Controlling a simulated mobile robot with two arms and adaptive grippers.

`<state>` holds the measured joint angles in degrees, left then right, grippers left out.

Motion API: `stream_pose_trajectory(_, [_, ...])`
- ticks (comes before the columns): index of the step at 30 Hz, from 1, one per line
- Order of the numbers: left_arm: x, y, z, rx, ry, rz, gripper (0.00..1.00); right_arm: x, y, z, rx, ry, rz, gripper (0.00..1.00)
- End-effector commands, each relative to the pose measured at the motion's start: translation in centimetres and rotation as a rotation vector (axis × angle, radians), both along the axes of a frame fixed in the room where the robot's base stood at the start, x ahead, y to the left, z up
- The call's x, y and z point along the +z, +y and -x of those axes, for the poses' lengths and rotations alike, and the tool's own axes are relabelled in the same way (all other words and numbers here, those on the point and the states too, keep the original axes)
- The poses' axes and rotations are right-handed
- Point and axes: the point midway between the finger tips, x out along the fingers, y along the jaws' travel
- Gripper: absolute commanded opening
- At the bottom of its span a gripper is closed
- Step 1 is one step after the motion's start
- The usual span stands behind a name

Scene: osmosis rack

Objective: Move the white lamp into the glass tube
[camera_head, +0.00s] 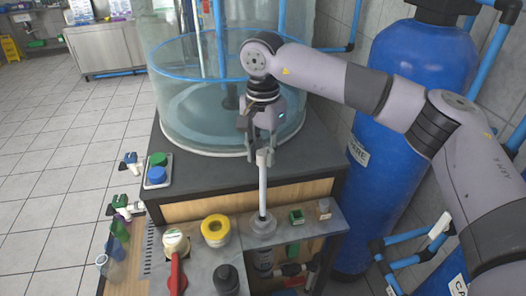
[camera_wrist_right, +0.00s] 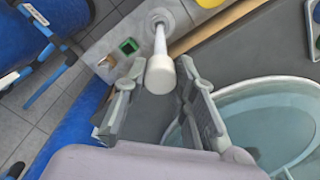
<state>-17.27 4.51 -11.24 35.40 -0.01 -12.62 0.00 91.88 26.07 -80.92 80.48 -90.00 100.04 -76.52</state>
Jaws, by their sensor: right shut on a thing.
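The white lamp (camera_head: 262,188) is a slim, upright white rod with a thicker pale cap at its top. My right gripper (camera_head: 263,156) is shut on this cap from above. In the right wrist view the cap (camera_wrist_right: 160,77) sits between the two fingers (camera_wrist_right: 161,72). The lamp's lower end meets a round pale fitting (camera_head: 263,227) on the grey shelf, also visible in the wrist view (camera_wrist_right: 158,18). I cannot tell how deep the lamp sits in it. Below the shelf is a cylinder (camera_head: 263,262), perhaps the glass tube. My left gripper is not in view.
A large clear tank (camera_head: 180,100) stands behind the lamp, and a blue tank (camera_head: 405,150) is at the right.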

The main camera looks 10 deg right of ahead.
Motion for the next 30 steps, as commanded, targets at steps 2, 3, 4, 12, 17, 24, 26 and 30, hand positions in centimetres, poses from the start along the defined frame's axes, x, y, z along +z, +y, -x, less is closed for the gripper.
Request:
stream_pose_trajectory(2, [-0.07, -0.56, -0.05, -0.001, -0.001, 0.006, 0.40, 0.01, 0.02, -0.01, 0.000, 0.000, 0.000, 0.10])
stream_pose_trajectory(3, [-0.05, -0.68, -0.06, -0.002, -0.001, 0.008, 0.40, 0.03, 0.01, 0.00, 0.000, 0.000, 0.000, 0.10])
stream_pose_trajectory(4, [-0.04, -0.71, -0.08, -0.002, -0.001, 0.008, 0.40, 0.04, 0.01, 0.00, 0.000, 0.000, 0.000, 0.10])
stream_pose_trajectory(12, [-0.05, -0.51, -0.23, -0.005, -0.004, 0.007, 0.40, 0.02, 0.01, 0.00, 0.000, 0.000, 0.000, 0.10])
stream_pose_trajectory(17, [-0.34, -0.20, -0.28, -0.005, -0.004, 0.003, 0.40, -0.05, 0.02, -0.01, 0.000, -0.001, -0.001, 0.10])
stream_pose_trajectory(24, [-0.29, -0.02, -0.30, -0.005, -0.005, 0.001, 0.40, 0.04, 0.02, 0.01, 0.000, 0.000, 0.000, 0.10])
stream_pose_trajectory(26, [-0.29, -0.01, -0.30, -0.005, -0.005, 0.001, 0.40, 0.04, 0.02, 0.01, 0.000, 0.000, 0.000, 0.10])
stream_pose_trajectory(30, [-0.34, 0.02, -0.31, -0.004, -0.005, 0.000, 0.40, -0.03, 0.02, 0.01, 0.000, 0.000, 0.000, 0.10])
